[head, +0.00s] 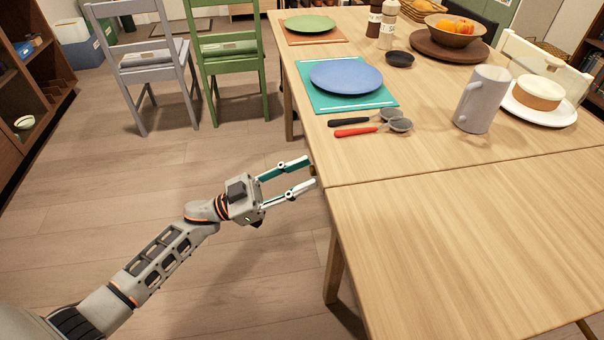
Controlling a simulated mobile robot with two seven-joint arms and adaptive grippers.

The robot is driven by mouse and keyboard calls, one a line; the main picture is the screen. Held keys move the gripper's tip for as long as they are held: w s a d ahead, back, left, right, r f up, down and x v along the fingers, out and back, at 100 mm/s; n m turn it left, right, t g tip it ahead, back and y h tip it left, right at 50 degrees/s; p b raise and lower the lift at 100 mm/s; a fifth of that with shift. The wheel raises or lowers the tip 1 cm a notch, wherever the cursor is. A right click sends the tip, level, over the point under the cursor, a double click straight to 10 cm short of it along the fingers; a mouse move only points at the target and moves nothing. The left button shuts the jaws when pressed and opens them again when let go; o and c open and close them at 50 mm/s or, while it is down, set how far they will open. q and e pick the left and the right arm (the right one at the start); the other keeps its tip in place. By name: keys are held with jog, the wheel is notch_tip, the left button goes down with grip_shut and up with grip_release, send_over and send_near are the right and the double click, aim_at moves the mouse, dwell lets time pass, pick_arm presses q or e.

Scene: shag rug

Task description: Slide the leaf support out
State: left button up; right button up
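My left gripper (311,171) is at the left edge of the wooden table, close to the seam between the main tabletop (400,155) and the near leaf (470,245). Its two fingers are spread apart and point at the table edge. A small dark brownish piece (313,171), perhaps the end of the leaf support, shows at the edge between the fingertips. I cannot tell whether the fingers touch it. The rest of the support is hidden under the table. The leaf looks level with the main top. My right gripper is out of view.
On the main top are a blue plate (345,77) on a teal mat, two spoons (372,130), a grey mug (482,100) and a cake on a white plate (539,103). The leaf is bare. Chairs (226,55) stand back left; the floor around my arm is clear.

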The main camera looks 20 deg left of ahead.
pick_arm(q)
jog(key=shift+w+d, duration=0.1)
jog(key=shift+d, duration=0.1)
grip_shut()
jog(key=s+d+p, duration=0.3)
jog(key=s+d, duration=0.2)
jog(key=s, duration=0.3)
jog(key=s+d+p, duration=0.3)
jog(key=s+d, duration=0.2)
jog(key=s, duration=0.3)
jog(key=shift+d, duration=0.4)
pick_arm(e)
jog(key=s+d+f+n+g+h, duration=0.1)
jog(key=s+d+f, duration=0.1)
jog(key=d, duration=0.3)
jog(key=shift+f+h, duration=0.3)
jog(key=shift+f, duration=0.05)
pick_arm(q)
jog(key=shift+s, duration=0.1)
grip_release()
